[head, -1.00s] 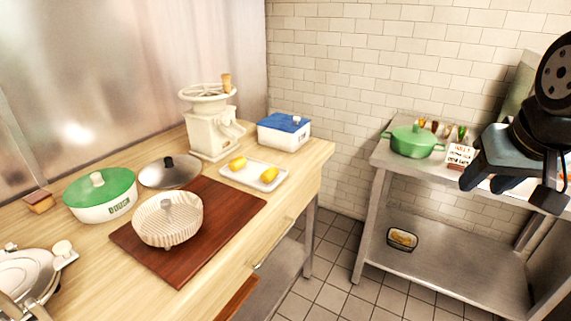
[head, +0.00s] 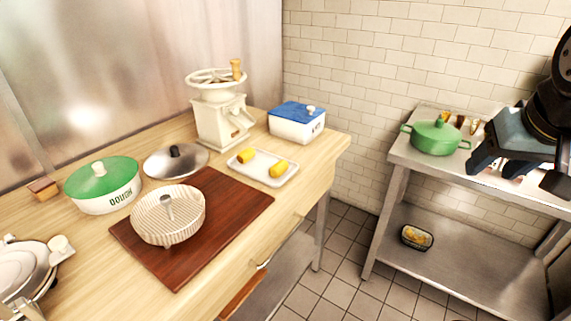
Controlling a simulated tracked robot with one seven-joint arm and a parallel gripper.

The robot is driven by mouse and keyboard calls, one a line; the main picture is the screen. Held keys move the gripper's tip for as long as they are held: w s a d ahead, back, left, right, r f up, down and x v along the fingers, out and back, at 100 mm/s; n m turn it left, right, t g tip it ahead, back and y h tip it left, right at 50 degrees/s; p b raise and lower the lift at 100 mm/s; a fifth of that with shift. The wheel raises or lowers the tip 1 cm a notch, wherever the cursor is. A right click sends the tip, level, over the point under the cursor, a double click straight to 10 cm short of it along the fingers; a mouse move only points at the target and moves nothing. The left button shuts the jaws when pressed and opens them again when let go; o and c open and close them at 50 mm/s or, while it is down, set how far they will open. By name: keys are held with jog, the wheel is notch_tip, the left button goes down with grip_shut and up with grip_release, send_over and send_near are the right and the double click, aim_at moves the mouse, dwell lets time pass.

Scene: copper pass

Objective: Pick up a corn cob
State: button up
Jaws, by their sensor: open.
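Two short yellow corn cobs lie on a white tray (head: 262,179) on the wooden counter, in the head view. The left cob (head: 247,156) lies near the tray's back left end. The right cob (head: 279,167) lies near its right end. My gripper (head: 510,178) is at the right edge of the view, in front of the steel table, well apart from the cobs. It is open, and part of it runs out of the frame.
A white grinder (head: 220,115) and a blue-lidded box (head: 297,122) stand behind the tray. A dark red board (head: 225,222) with a ribbed white dish (head: 168,217) lies in front. A green-lidded pot (head: 102,185) is at left. A green pot (head: 435,137) stands on the steel table.

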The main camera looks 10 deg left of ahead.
jog(key=o, duration=0.7)
jog(key=w, duration=0.4)
jog(key=w+f+n+t+h, duration=0.1)
jog(key=w, duration=0.3)
jog(key=w+f+n+t, duration=0.1)
jog(key=w, duration=0.3)
jog(key=shift+a, duration=0.4)
jog(key=w+a+f+n+t, duration=0.2)
jog(key=w+a, duration=0.1)
jog(key=w, duration=0.2)
jog(key=n+g+y, duration=0.5)
jog(key=n+y, duration=0.4)
jog(key=y, duration=0.4)
send_near(280, 164)
jog(key=a+f, duration=0.2)
jog(key=shift+w+a+f+n, duration=0.15)
jog(key=shift+w+a+n, duration=0.15)
jog(key=shift+a, duration=0.1)
jog(key=shift+w+r+x, duration=0.15)
jog(key=shift+r+x, duration=0.05)
jog(key=shift+x, duration=1.1)
jog(key=shift+w+r+x, duration=0.1)
jog(key=shift+r+x, duration=0.05)
jog(key=shift+x, duration=1.2)
